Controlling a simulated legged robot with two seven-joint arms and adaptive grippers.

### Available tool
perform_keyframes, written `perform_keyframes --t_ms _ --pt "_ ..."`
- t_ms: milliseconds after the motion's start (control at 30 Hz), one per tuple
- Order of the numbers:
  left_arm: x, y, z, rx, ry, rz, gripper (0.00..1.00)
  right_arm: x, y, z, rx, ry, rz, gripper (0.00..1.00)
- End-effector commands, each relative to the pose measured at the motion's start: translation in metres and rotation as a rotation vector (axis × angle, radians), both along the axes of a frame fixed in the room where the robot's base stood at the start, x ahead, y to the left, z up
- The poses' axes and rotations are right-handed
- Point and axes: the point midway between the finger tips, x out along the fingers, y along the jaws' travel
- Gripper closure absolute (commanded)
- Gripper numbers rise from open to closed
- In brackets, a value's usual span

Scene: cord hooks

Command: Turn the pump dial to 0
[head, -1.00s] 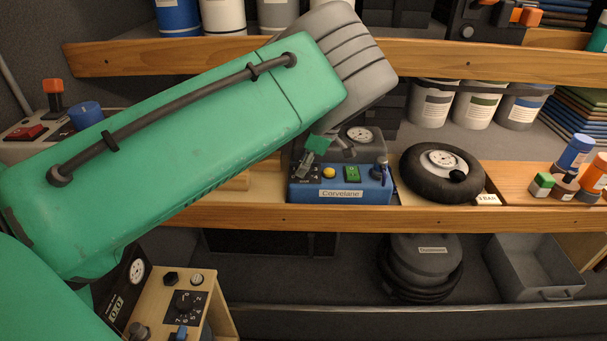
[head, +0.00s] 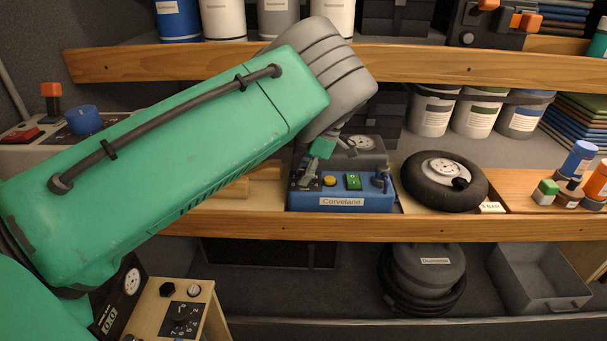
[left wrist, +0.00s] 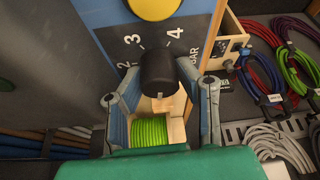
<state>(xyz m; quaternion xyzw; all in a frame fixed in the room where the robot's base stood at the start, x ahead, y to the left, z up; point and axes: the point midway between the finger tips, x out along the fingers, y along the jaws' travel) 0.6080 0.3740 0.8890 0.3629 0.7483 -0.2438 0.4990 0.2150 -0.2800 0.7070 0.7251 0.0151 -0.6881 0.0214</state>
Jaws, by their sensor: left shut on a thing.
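The pump is a blue box (head: 343,202) labelled Corvelane on the wooden middle shelf, with a yellow button, a green switch and a gauge on grey. Its dial is a black knob (left wrist: 158,75) in the left wrist view, on a dark panel printed 2, 3, 4 and BAR. My left gripper (head: 309,178) reaches down to the left end of the pump. In the left wrist view its two fingers (left wrist: 158,82) are shut on the knob from both sides. The 0 mark is not visible, and I cannot tell where the knob points. My right gripper is not in view.
A black tyre (head: 444,181) lies right of the pump. A wooden-sided box (head: 170,292) with another numbered dial stands at the lower left. A grey canister (head: 428,275) and an open grey bin (head: 540,279) are below the shelf. Cables hang at right in the wrist view.

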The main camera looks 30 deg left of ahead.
Motion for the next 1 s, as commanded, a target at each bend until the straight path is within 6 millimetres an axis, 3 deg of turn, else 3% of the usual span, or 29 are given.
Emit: perform_keyframes --t_ms 67,100,133,167,833,1000 --pt "0.0028 -0.0056 -0.0017 -0.009 -0.009 -0.007 1.0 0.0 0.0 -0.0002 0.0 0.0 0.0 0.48" --pt "0.0029 -0.0056 -0.0016 -0.008 -0.009 -0.006 0.64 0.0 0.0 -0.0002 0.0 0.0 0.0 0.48" --pt "0.0028 -0.0055 -0.0014 -0.008 -0.009 -0.006 0.53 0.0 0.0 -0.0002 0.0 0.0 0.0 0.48" --pt "0.0028 -0.0051 -0.0013 -0.008 -0.008 -0.006 0.51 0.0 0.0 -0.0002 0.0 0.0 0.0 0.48" --pt "0.002 0.002 0.0033 0.002 -0.012 -0.008 0.51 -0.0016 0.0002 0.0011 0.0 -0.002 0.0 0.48" --pt "0.0014 0.0028 0.0059 0.004 -0.012 -0.089 0.51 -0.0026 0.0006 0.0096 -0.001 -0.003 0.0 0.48"
